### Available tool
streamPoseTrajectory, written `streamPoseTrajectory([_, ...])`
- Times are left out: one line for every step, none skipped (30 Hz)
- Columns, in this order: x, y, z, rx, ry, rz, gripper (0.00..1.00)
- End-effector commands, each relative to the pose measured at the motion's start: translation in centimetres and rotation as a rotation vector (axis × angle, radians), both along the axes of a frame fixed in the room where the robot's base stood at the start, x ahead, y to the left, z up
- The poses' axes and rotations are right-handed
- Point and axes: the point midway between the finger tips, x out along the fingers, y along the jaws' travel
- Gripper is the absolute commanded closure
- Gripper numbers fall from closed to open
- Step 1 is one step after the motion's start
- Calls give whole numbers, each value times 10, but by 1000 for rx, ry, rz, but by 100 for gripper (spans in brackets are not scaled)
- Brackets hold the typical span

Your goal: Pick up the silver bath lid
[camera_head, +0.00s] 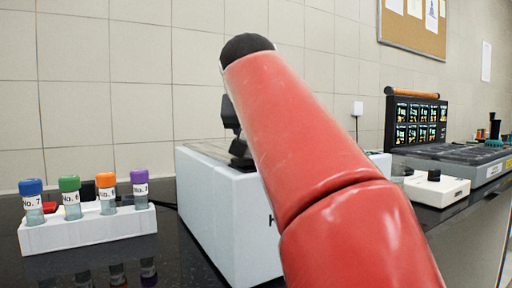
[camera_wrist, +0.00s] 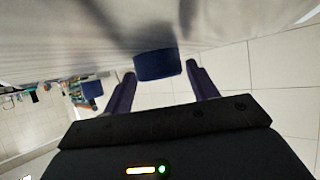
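In the wrist view a shiny silver-grey surface, apparently the bath lid (camera_wrist: 60,35), fills the top of the picture. A dark blue knob (camera_wrist: 157,66) stands out from it. My gripper (camera_wrist: 160,70) is open, its two dark purple fingers on either side of the knob's near end. A narrow gap seems to show at each side; contact cannot be told. In the head view a white box-shaped bath (camera_head: 225,215) stands behind my red arm. The arm hides much of its top and most of my gripper.
A white rack (camera_head: 90,232) with several colour-capped vials stands left of the bath on the black counter. To the right are a small white device (camera_head: 437,188), a dark display panel (camera_head: 415,122) and a grey instrument (camera_head: 460,160). A tiled wall is behind.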

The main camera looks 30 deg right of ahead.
Motion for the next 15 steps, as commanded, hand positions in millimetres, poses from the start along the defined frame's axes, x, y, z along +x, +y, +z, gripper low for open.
streamPoseTrajectory([0,0,0,0,0,0,49])
streamPoseTrajectory([0,0,0,0,0,0,53])
streamPoseTrajectory([0,0,0,0,0,0,58])
streamPoseTrajectory([0,0,0,0,0,0,62])
streamPoseTrajectory([0,0,0,0,0,0,66])
streamPoseTrajectory([0,0,0,0,-1,1,71])
streamPoseTrajectory([0,0,0,0,-1,1,75])
streamPoseTrajectory([0,0,0,0,-1,1,79])
streamPoseTrajectory([0,0,0,0,-1,1,84])
streamPoseTrajectory([0,0,0,0,-1,1,88])
streamPoseTrajectory([-1,1,2,-2,-4,1,88])
streamPoseTrajectory([-1,1,2,-2,-4,1,88])
streamPoseTrajectory([-1,1,2,-2,-4,1,88])
streamPoseTrajectory([-1,1,2,-2,-4,1,88])
streamPoseTrajectory([-1,1,2,-2,-4,1,88])
